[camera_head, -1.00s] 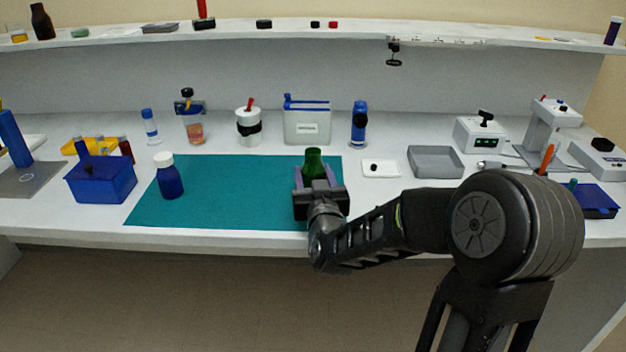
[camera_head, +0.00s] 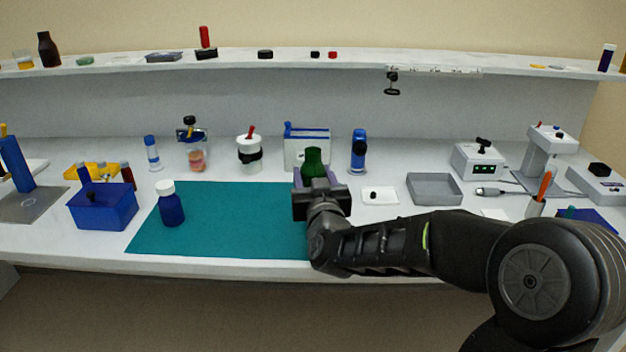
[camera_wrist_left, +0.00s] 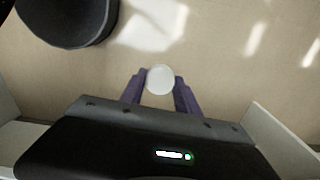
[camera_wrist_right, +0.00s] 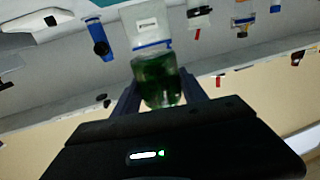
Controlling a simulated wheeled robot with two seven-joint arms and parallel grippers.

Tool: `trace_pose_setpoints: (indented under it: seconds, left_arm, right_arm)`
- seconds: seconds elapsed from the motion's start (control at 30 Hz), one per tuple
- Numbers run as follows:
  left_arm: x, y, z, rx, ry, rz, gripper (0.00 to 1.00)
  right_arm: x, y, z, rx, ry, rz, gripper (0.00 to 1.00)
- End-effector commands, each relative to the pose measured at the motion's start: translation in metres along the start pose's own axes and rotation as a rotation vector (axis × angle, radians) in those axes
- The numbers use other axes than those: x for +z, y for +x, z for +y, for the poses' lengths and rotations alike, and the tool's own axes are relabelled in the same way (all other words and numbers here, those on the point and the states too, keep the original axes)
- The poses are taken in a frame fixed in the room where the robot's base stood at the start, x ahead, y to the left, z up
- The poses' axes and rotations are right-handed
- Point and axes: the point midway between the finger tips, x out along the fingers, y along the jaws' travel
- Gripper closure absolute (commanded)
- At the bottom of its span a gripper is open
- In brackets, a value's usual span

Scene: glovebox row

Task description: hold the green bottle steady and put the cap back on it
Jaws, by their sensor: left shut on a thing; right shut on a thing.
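The green bottle (camera_head: 313,160) stands about upright between the fingers of my right gripper (camera_head: 319,180), over the right end of the teal mat in the head view. The gripper is shut on it and hides its lower part. The bottle also shows in the right wrist view (camera_wrist_right: 158,80), dark green and glassy. In the left wrist view, my left gripper (camera_wrist_left: 160,88) is shut on a round white cap (camera_wrist_left: 160,79), with floor behind it. The left gripper and this cap are outside the head view.
A blue bottle with a white cap (camera_head: 170,205) stands on the teal mat (camera_head: 235,225). A white bin with blue trim (camera_head: 303,150) is behind the green bottle. A small white tray (camera_head: 380,196) and grey tray (camera_head: 434,188) lie to the right. The mat's middle is clear.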

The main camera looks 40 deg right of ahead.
Motion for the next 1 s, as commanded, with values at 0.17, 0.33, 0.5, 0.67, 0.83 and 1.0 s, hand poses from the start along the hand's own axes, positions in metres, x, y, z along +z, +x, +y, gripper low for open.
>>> trace_pose_setpoints:
  seconds: [0.17, 0.33, 0.5, 0.67, 0.83, 1.0]
  left_arm:
    - [0.0000, -0.0003, 0.0000, 0.000, 0.000, 0.000, 0.99]
    - [0.0000, -0.0003, 0.0000, 0.000, 0.000, 0.000, 0.99]
    - [0.0000, -0.0003, 0.0000, 0.000, 0.000, 0.000, 0.99]
    - [0.0000, -0.0003, 0.0000, 0.000, 0.000, 0.000, 0.99]
    - [0.0000, -0.0003, 0.0000, 0.000, 0.000, 0.000, 0.99]
    - [0.0000, -0.0003, 0.0000, 0.000, 0.000, 0.000, 0.99]
  right_arm:
    - [-0.0021, 0.0000, -0.0002, 0.000, 0.000, 0.002, 1.00]
    - [-0.0020, 0.0000, -0.0001, 0.000, 0.000, 0.002, 1.00]
    - [-0.0019, 0.0000, -0.0001, 0.000, 0.000, 0.002, 1.00]
    - [-0.0018, 0.0000, -0.0001, 0.000, 0.000, 0.002, 1.00]
    - [-0.0018, 0.0000, -0.0001, 0.000, 0.000, 0.002, 0.62]
    - [-0.0018, 0.0000, -0.0001, 0.000, 0.000, 0.002, 0.76]
